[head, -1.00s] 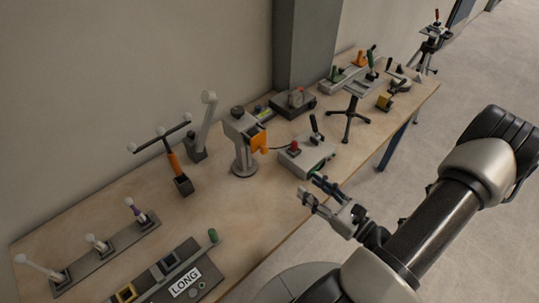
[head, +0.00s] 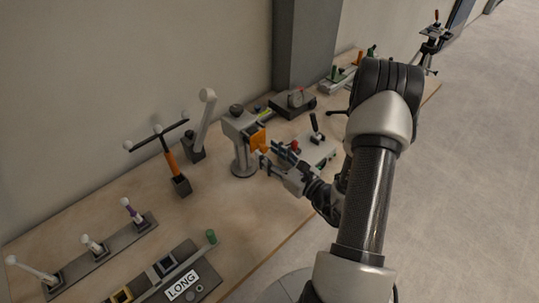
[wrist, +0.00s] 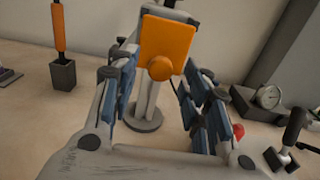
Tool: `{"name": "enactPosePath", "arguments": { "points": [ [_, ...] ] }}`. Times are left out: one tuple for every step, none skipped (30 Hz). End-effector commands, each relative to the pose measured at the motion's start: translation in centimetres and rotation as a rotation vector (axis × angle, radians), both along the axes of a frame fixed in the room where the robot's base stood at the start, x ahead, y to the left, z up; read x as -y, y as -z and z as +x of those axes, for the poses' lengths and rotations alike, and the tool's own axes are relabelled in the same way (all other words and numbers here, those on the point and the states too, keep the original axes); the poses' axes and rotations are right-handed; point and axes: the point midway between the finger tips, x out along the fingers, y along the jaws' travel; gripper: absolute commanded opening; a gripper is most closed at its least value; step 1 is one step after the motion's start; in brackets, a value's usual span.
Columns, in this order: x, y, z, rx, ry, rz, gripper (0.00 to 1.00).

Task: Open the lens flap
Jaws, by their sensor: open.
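The orange lens flap (head: 258,139) is on the front of a grey device on a round-based post (head: 242,160). In the wrist view the flap (wrist: 167,45) is a rounded orange plate facing me, with a round orange knob (wrist: 160,68) at its lower middle. My gripper (head: 268,162) is close in front of the flap. In the wrist view my gripper (wrist: 160,85) is open, one finger on each side of the knob. I cannot tell whether any finger touches it. The back of the device is partly hidden behind the flap.
A grey box with a red knob and a black lever (head: 314,150) stands just right of my gripper. An orange-stemmed stand (head: 174,165) and a grey lever (head: 203,120) are to the left. The table front between the post and the LONG panel (head: 183,285) is clear.

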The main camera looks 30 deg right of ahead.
Motion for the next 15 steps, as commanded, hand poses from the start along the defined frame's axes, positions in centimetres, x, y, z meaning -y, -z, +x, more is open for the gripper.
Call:
{"name": "enactPosePath", "arguments": {
  "points": [
    [-0.07, 0.01, 0.30, 0.000, 0.000, -0.001, 0.43],
    [-0.09, 0.00, 0.42, 0.000, 0.000, -0.001, 0.43],
    [-0.13, -0.01, 0.54, 0.000, 0.000, 0.000, 0.43],
    [-0.15, -0.02, 0.58, 0.000, 0.000, 0.000, 0.43],
    [-0.15, -0.02, 0.61, 0.000, 0.000, 0.000, 0.43],
    [-0.14, -0.03, 0.62, 0.000, 0.000, 0.000, 0.43],
    [-0.14, -0.03, 0.62, 0.000, 0.001, 0.000, 0.43],
    [-0.13, -0.03, 0.62, 0.000, 0.001, 0.000, 0.43],
    [-0.13, -0.03, 0.61, 0.000, 0.001, 0.000, 0.43],
    [-0.12, -0.03, 0.61, 0.000, 0.001, 0.000, 0.43],
    [-0.13, -0.02, 0.60, 0.000, 0.001, 0.000, 0.43],
    [-0.12, -0.02, 0.60, 0.000, 0.001, 0.000, 0.40],
    [-0.12, -0.02, 0.60, 0.000, 0.001, 0.000, 0.38],
    [-0.12, -0.02, 0.59, 0.000, 0.001, 0.000, 0.36],
    [-0.12, -0.02, 0.59, 0.000, 0.001, 0.000, 0.34]
  ]
}}
